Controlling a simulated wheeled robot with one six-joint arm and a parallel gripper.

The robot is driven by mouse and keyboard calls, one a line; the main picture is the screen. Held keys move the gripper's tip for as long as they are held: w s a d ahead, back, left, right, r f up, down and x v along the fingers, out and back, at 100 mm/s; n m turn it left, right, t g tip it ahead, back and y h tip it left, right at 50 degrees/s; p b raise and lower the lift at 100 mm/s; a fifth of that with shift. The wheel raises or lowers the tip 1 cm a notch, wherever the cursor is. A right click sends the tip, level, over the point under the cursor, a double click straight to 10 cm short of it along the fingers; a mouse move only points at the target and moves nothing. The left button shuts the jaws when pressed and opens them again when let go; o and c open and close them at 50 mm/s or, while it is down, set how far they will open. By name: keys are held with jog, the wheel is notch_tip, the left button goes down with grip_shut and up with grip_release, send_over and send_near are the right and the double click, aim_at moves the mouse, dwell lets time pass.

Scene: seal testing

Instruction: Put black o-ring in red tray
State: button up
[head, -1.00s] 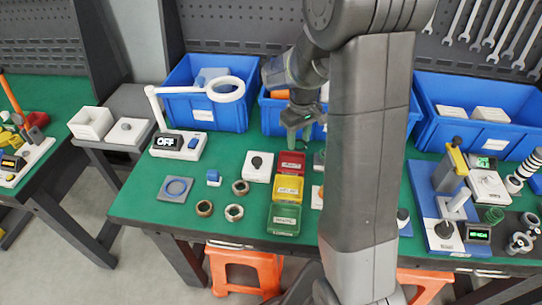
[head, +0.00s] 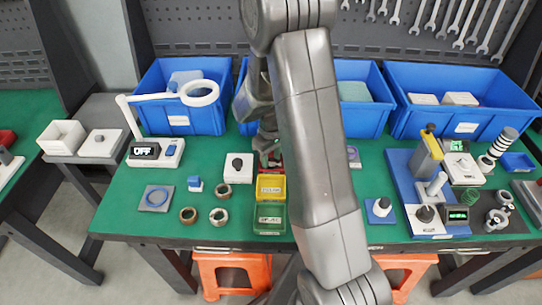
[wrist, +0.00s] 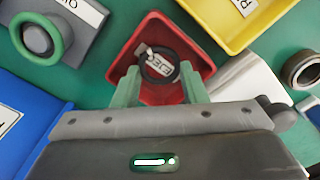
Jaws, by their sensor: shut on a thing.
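The black o-ring (wrist: 176,73) is between the two green fingertips of my gripper (wrist: 160,76) in the wrist view. My gripper is shut on it. The ring shows against the inside of the red tray (wrist: 158,28), with the tray's white label partly seen through it. Whether the ring touches the tray floor I cannot tell. In the head view my gripper (head: 267,152) is low at the red tray, and my arm hides most of that tray. The o-ring cannot be made out there.
The yellow tray (head: 271,180) and green tray (head: 270,222) stand in front of the red one. A white block with a black knob (head: 238,168) is at left, with metal rings (head: 219,217) nearby. Blue bins (head: 180,118) line the back.

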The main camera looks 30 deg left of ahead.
jog(key=shift+f, duration=0.1)
jog(key=o, duration=0.7)
jog(key=shift+o, duration=0.2)
notch_tip(320, 180, up, 12)
jog(key=shift+r, duration=0.2)
